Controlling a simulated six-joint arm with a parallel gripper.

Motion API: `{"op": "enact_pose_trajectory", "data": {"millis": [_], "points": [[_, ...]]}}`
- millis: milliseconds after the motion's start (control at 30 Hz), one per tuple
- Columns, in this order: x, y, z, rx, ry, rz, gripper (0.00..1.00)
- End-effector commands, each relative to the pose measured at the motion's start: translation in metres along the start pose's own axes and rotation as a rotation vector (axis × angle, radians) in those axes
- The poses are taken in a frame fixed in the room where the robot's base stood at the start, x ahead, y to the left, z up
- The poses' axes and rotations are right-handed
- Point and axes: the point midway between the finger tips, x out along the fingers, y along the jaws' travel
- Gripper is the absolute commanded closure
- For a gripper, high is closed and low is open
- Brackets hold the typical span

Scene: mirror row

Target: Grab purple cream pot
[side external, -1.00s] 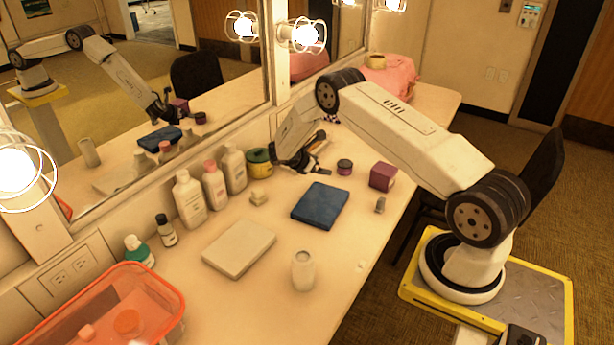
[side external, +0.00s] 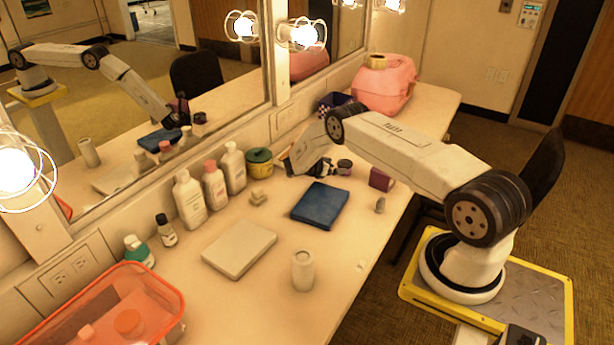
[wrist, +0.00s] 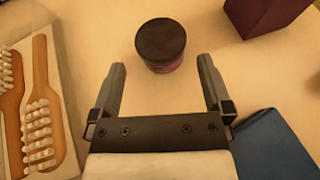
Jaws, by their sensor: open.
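The purple cream pot (side external: 344,168) is a small round jar with a dark lid, standing upright on the counter. In the wrist view the pot (wrist: 161,48) is just ahead of my gripper (wrist: 161,66), centred between the lines of its two fingers. My gripper is open and empty, with its fingertips short of the pot or level with its near edge. In the side view my gripper (side external: 328,170) is low, just left of the pot; its fingers are small and hard to make out there.
A purple box (side external: 381,180) stands right of the pot. A blue flat case (side external: 320,205) lies in front. Wooden brushes (wrist: 38,110) lie left of my gripper in the wrist view. A green-and-yellow tin (side external: 259,163) and bottles (side external: 189,200) line the mirror side.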

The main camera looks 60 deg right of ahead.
Motion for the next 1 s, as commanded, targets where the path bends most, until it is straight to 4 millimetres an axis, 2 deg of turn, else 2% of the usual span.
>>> {"op": "enact_pose_trajectory", "data": {"millis": [333, 733, 1000], "points": [[0.009, -0.001, -0.001, -0.001, 0.001, -0.001, 0.0], [0.05, -0.002, -0.001, 0.0, 0.001, 0.0, 0.0], [0.055, -0.001, 0.0, -0.001, 0.001, 0.002, 0.0]]}}
